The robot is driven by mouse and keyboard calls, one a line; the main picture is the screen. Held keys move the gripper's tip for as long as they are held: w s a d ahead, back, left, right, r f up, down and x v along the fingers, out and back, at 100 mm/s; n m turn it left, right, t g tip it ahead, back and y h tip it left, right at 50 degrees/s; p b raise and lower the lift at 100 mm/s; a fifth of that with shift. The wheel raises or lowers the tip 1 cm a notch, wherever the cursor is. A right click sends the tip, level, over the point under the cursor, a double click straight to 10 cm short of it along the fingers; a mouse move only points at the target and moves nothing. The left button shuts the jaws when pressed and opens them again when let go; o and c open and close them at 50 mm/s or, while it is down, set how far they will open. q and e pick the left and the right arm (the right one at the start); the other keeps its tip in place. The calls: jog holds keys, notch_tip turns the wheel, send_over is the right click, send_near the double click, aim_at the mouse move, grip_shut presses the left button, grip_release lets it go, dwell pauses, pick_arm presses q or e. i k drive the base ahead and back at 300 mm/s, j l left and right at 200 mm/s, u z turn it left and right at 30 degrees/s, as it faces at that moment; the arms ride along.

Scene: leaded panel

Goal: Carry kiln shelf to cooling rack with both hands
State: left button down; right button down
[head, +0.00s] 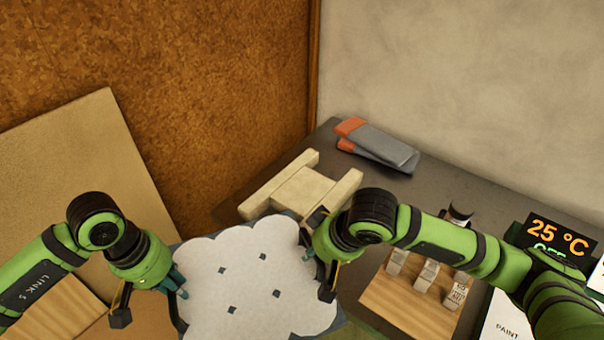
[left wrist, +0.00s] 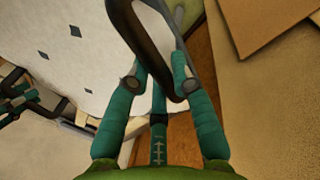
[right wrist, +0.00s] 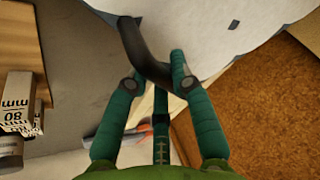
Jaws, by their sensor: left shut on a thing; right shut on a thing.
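The kiln shelf (head: 250,265) is a pale slab with a scalloped outline and several small dark diamond shapes on top. It is at the bottom centre of the head view, between my grippers. My left gripper (head: 178,281) is shut on a dark handle at its left side; the loop shows between the fingers in the left wrist view (left wrist: 157,78). My right gripper (head: 318,262) is shut at its right side, with a dark handle between the fingers in the right wrist view (right wrist: 153,75). Pale blocks (head: 303,190), apparently the cooling rack, stand just beyond the shelf.
A wooden board with small labelled blocks (head: 407,300), a small jar (head: 459,213) and a 25 °C display (head: 556,238) are at right. A tan panel (head: 85,160) leans at left.

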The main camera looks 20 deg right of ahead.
aim_at(304, 189)
jog(key=i+z, duration=0.7)
jog(key=i+l+u, duration=0.2)
jog(key=i+j, duration=0.05)
jog(key=j, duration=0.05)
